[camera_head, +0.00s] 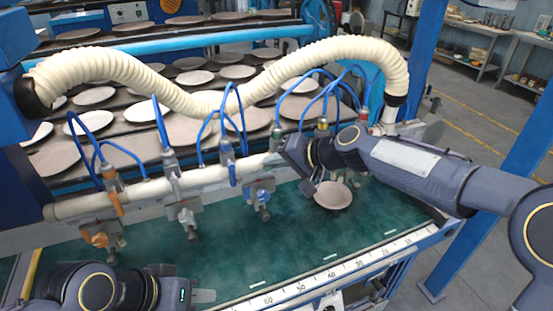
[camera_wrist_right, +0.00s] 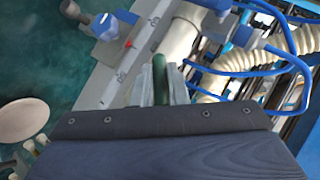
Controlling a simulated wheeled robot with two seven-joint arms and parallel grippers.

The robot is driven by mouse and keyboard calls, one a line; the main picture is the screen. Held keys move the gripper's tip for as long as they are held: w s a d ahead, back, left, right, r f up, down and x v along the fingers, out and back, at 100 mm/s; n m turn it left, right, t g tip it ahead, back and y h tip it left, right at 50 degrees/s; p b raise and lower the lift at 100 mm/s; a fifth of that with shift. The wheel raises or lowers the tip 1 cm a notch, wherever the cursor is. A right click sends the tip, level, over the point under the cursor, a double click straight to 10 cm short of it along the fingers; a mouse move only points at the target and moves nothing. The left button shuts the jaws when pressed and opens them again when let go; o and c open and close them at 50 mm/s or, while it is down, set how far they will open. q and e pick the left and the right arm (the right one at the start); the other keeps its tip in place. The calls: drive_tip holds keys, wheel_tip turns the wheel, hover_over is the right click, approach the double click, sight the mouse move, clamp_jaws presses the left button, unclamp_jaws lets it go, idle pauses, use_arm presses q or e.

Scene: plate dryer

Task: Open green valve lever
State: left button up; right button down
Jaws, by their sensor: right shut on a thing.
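The green valve lever (camera_wrist_right: 159,80) shows in the right wrist view as a dark green strip between the fingers of my right gripper (camera_wrist_right: 162,77). The right gripper is shut on it, close beside the white pipe. In the head view my right gripper (camera_head: 295,160) is at the right part of the pipe and hides the lever. My left gripper (camera_head: 203,297) is low at the bottom of the head view, away from the valves, and its opening cannot be made out.
Orange (camera_head: 100,238), grey (camera_head: 186,217) and blue (camera_head: 263,198) valve levers line the white pipe (camera_head: 70,208). A round plate (camera_head: 332,196) lies on the green surface (camera_head: 230,260). A ribbed cream hose (camera_head: 120,68) and blue tubes arch above the pipe.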

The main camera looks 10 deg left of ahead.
idle(0.3)
drive_tip(key=c, duration=1.4)
unclamp_jaws()
drive_tip(key=shift+c, duration=0.2)
